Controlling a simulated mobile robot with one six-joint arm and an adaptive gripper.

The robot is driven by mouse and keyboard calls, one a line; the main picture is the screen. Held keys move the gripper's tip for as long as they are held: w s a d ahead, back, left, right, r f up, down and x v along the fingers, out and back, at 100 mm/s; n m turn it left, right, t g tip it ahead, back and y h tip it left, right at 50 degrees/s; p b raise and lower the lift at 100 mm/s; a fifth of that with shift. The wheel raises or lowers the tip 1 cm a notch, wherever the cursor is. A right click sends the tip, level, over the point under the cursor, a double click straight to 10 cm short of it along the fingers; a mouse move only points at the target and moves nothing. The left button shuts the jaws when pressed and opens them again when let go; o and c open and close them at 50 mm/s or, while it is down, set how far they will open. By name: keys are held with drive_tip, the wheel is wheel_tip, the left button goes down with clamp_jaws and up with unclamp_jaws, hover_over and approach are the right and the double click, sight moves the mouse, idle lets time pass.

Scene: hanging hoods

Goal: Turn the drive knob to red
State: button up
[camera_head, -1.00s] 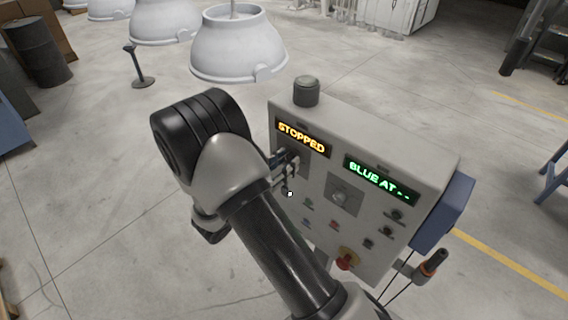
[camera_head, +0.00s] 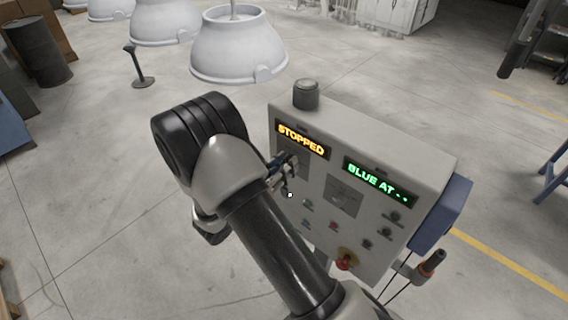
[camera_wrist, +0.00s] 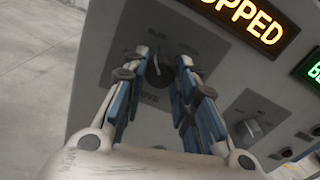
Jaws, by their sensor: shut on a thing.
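The drive knob (camera_wrist: 159,72) is a dark round knob on a grey plate on the panel's left side. In the wrist view it sits between the tips of my gripper (camera_wrist: 164,60), which is shut on it. Small lettering is printed around the knob; part of "DRIVE" shows below it, and the colour marks are too blurred to read surely. In the head view my gripper (camera_head: 290,166) is at the panel under the amber display, and hides the knob. The amber display (camera_head: 302,141) reads STOPPED. The green display (camera_head: 379,181) reads BLUE AT with dashes.
The control box (camera_head: 430,165) has a second knob (camera_head: 343,196), several small buttons, a red stop button (camera_head: 346,262) and a dark round cap (camera_head: 306,94) on top. A blue box is on its right side. White hoods (camera_head: 238,48) hang behind. The floor around is mostly clear.

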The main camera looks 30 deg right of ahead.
drive_tip(key=n+p, duration=0.3)
drive_tip(key=n, duration=0.6)
drive_tip(key=shift+r+p, duration=0.1)
drive_tip(key=shift+p, duration=0.25)
drive_tip(key=shift+n, duration=0.3)
drive_tip(key=o, duration=1)
drive_tip(key=shift+o, duration=0.2)
drive_tip(key=v, duration=1.2)
